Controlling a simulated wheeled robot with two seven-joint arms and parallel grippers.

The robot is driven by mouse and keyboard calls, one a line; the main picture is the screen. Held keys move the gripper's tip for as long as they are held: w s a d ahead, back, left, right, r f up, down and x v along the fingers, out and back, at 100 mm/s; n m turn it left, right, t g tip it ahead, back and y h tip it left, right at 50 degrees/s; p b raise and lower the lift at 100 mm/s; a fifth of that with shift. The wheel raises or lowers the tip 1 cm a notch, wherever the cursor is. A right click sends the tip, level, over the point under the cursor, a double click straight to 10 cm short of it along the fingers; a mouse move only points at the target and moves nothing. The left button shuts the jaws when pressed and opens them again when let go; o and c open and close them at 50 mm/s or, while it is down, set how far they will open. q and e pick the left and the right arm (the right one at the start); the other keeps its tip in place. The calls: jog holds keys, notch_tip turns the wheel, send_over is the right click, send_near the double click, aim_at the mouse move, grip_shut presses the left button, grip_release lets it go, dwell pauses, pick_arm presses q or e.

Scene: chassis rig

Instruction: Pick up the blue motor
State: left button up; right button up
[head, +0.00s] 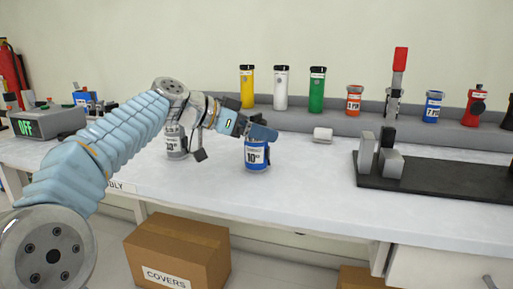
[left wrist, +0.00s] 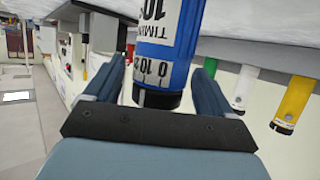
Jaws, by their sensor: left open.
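The blue motor (head: 257,155) stands upright on the white workbench, a blue cylinder with a white label reading 10. My left gripper (head: 262,132) is at its top end in the head view. In the left wrist view the blue motor (left wrist: 170,50) lies between the two dark blue fingers of my left gripper (left wrist: 155,82). The fingers are open, with a gap showing on both sides of the motor. My right gripper is in neither view.
A grey cylinder (head: 176,143) stands just left of the motor. A white roll (head: 322,134) lies to its right, and a black fixture plate (head: 430,185) with grey blocks is further right. Coloured canisters line the rear ledge. A COVERS box (head: 180,250) is below the bench.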

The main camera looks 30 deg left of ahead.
pick_arm(q)
jog(key=shift+x, duration=0.85)
jog(key=c, duration=1.3)
jog(key=shift+r, duration=0.1)
jog(key=shift+c, duration=0.6)
jog(key=shift+r, duration=0.15)
